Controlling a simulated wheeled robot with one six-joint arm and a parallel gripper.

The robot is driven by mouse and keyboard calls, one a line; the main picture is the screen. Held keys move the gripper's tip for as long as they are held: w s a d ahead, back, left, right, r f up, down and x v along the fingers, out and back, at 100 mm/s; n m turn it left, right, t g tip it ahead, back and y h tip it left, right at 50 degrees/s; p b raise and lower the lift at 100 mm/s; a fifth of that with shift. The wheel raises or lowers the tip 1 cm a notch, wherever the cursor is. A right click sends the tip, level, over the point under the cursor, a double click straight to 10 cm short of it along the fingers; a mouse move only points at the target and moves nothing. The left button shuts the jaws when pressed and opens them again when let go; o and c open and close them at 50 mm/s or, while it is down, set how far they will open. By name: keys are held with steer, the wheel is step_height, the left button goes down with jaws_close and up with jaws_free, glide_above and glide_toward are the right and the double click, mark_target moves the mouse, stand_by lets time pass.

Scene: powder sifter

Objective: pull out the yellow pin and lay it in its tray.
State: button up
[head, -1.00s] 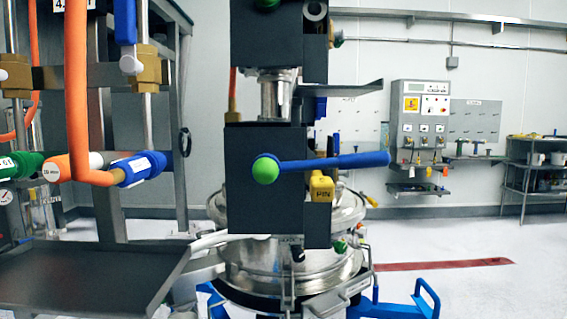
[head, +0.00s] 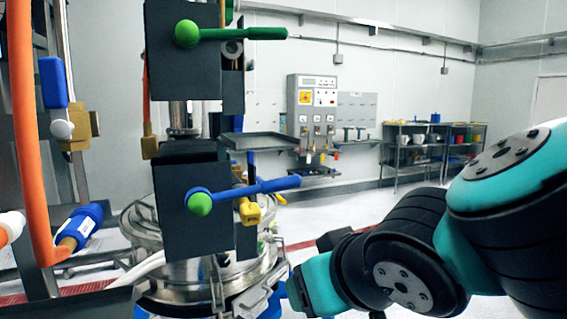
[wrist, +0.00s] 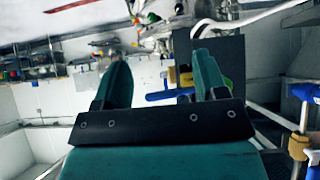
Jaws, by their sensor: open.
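The yellow pin (head: 249,211) sits at the right side of the lower dark block (head: 190,225), just below a blue lever (head: 245,190) with a green knob. In the wrist view the yellow pin (wrist: 186,79) shows small, between and beyond the fingers, near the blue lever. My gripper (wrist: 160,75) is open with nothing between its fingers, and apart from the pin. A dark, shallow tray (head: 262,140) juts out to the right, above the pin; I cannot tell if it is the pin's tray. My gripper's fingers cannot be made out in the head view.
A green lever (head: 245,33) sticks out right from the upper dark block. Orange hoses and blue valve handles (head: 75,230) stand at the left. A steel vessel (head: 190,280) is below the block. A control panel (head: 313,105) and shelves (head: 420,150) are along the back wall.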

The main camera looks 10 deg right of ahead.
mark_target(253, 217)
steer(key=a+r+t+y+p, duration=0.15)
steer(key=a+r+t, duration=0.25)
steer(key=r, duration=0.6)
steer(key=p+x, duration=0.6)
steer(key=x, duration=1.1)
steer(key=shift+w+f+p, duration=0.3)
steer(key=shift+f, duration=0.05)
steer(key=c, duration=1.1)
steer(key=shift+o, duration=0.2)
steer(key=shift+s, duration=0.1)
steer(key=shift+s+b, duration=0.35)
steer(key=shift+b, duration=0.1)
